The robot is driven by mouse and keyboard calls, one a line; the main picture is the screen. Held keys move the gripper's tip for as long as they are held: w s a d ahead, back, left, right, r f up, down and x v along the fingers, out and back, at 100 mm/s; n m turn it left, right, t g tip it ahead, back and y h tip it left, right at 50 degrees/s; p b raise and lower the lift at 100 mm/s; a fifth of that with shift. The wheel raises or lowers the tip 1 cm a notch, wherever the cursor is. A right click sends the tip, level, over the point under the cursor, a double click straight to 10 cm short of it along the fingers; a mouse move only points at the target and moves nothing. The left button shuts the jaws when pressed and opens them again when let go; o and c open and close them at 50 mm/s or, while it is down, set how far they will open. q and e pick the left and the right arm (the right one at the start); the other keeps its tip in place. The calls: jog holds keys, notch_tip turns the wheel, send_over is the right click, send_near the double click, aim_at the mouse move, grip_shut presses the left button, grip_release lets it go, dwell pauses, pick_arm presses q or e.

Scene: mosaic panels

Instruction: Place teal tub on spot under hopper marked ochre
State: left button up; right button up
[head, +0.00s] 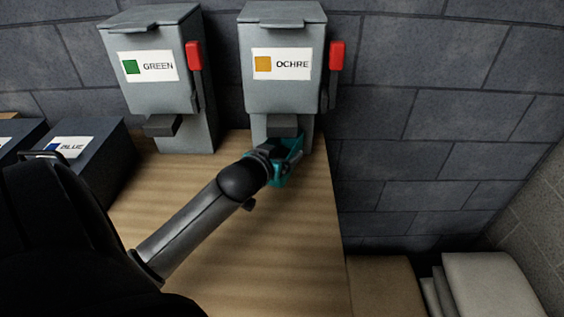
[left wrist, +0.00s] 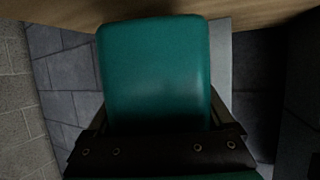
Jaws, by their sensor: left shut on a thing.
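The ochre-marked hopper (head: 284,62) is a grey box with a yellow-square label, a red lever on its right and a dark spout at the bottom. The teal tub (head: 290,160) is just below and in front of that spout, at the table's right end. My left gripper (head: 271,156) is shut on the tub from the front left and hides part of it. In the left wrist view, the tub (left wrist: 155,70) fills the middle, between the fingers. The spot under the hopper is hidden, and I cannot tell whether the tub touches the table. My right gripper is not in view.
A green-marked hopper (head: 158,85) with a red lever stands to the left. Dark bins, one labelled blue (head: 95,160), stand at the left. The wooden table (head: 290,250) is clear in front. Its right edge drops to a brown box (head: 388,285) and pale slabs (head: 490,285).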

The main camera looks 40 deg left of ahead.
pick_arm(q)
jog(key=shift+w+a, duration=0.15)
jog(key=shift+w, duration=0.3)
notch_tip(320, 180, down, 4)
jog(key=shift+r+b, duration=0.25)
jog(key=shift+b, duration=0.5)
jog(key=shift+r, duration=0.1)
jog(key=o, duration=1.3)
jog(key=shift+s+f, duration=0.1)
jog(key=shift+f, duration=0.1)
jog(key=shift+r, duration=0.2)
jog(key=p+v, duration=0.2)
jog(key=v, duration=1)
jog(key=shift+p, duration=0.4)
